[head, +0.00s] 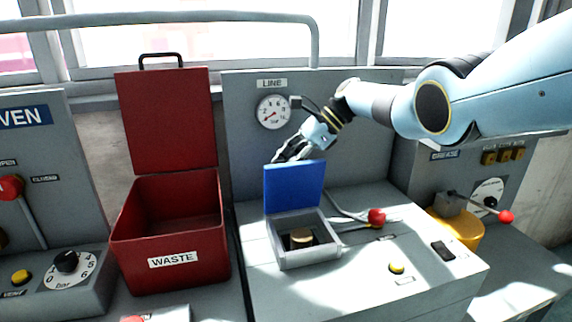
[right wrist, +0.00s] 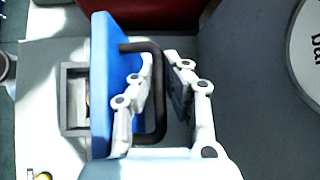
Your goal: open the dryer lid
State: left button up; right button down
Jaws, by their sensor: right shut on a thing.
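The dryer is a small grey box (head: 310,261) on the bench under the LINE panel. Its blue lid (head: 293,188) stands about upright at the box's back edge, so the box is open. A round brownish part (head: 301,238) sits inside. In the right wrist view the blue lid (right wrist: 103,100) is seen nearly edge-on, with a dark handle (right wrist: 157,125) on its back side. My right gripper (head: 284,158) is behind the lid's top. In the right wrist view the right gripper (right wrist: 160,58) has its fingers around the handle. My left gripper is not in view.
A red waste bin (head: 172,272) with its lid raised stands left of the dryer. A pressure gauge (head: 273,112) is on the panel behind. A red-knobbed lever (head: 376,217) and a yellow button (head: 397,268) are right of the dryer.

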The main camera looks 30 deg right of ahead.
jog(key=shift+d, duration=0.1)
jog(key=c, duration=1.6)
grip_release()
jog(key=shift+c, duration=0.2)
jog(key=v, duration=1.2)
